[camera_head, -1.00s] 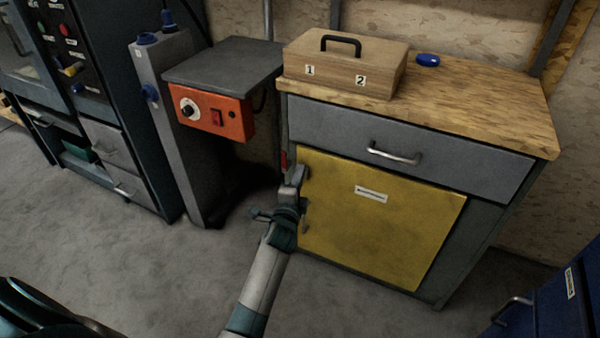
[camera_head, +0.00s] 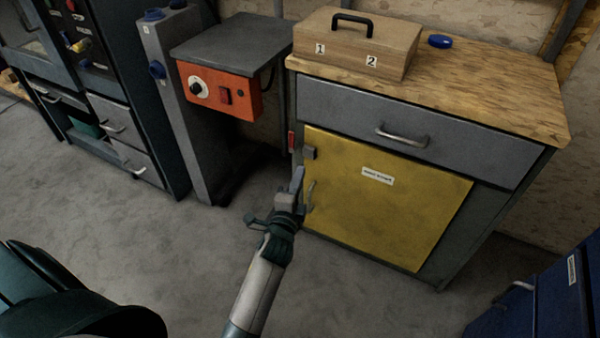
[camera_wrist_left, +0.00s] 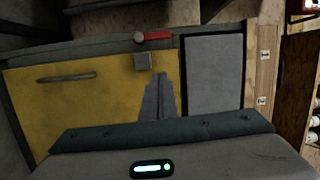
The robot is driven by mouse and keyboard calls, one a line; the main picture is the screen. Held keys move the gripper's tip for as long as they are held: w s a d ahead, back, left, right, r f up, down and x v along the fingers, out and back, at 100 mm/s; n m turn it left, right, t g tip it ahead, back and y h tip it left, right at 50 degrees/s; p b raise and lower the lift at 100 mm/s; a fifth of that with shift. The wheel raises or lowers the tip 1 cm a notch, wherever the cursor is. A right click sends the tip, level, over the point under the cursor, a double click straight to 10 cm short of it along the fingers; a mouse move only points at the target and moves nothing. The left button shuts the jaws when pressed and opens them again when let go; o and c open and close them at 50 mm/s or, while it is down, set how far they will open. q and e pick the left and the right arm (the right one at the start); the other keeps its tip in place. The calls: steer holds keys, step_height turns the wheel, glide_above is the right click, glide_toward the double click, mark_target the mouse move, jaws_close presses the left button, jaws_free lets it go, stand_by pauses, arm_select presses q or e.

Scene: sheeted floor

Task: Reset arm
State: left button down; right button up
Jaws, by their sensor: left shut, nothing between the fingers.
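My left gripper (camera_head: 297,180) is shut and empty. In the head view it shows in front of the left edge of the yellow cabinet door (camera_head: 385,205), beside the door's vertical handle (camera_head: 310,197). In the left wrist view its closed fingers (camera_wrist_left: 158,95) show in front of the yellow door (camera_wrist_left: 95,110), which looks shut. A gap between fingers and door cannot be judged for certain. My right gripper is not in view.
A workbench with a grey drawer (camera_head: 410,130) carries a wooden box (camera_head: 355,45) marked 1 and 2, and a blue object (camera_head: 440,41). An orange control box (camera_head: 220,92) stands left. A blue cabinet (camera_head: 550,305) is at lower right. Open floor (camera_head: 160,235) lies left.

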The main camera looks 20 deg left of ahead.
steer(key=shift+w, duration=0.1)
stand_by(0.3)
